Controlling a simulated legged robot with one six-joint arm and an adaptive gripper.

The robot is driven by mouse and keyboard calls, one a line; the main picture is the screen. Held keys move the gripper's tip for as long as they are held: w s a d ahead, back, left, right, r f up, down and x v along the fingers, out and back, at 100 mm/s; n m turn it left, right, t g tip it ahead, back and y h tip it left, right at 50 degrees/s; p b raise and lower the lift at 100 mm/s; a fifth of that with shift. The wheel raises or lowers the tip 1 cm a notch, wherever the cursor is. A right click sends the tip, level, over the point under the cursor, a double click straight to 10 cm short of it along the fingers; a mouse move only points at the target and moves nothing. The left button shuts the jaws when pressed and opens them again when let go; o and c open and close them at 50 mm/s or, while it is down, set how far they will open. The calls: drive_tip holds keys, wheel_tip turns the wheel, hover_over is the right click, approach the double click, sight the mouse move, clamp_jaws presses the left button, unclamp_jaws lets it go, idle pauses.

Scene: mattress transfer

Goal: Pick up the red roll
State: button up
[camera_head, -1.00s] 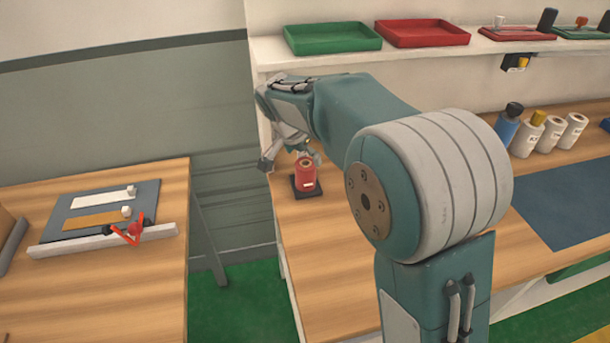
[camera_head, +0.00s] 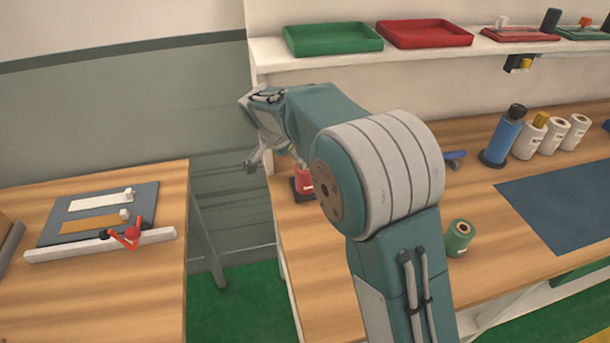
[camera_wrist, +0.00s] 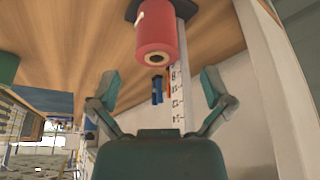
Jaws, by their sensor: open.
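The red roll (camera_head: 303,179) stands upright on a dark square base (camera_head: 299,196) near the left end of the wooden bench. My arm partly hides it in the head view. In the wrist view the red roll (camera_wrist: 160,35) shows at the top middle, with its round end and centre hole toward the camera. My gripper (camera_wrist: 162,85) is open and empty, its fingers spread wide. The roll lies ahead of the fingers, apart from them and roughly centred between them. In the head view my gripper (camera_head: 272,164) is just left of the roll.
A green roll (camera_head: 459,238) stands on the bench right of my arm. A blue bottle (camera_head: 502,137) and several white rolls stand farther right. A shelf (camera_head: 380,60) holding a green tray (camera_head: 333,39) and a red tray (camera_head: 424,33) runs above. A second table (camera_head: 110,280) stands left, across a gap.

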sight(303, 179)
drive_tip(key=x, duration=1)
drive_tip(key=shift+d+f, duration=0.3)
drive_tip(key=shift+d, duration=0.05)
drive_tip(key=c, duration=1.1)
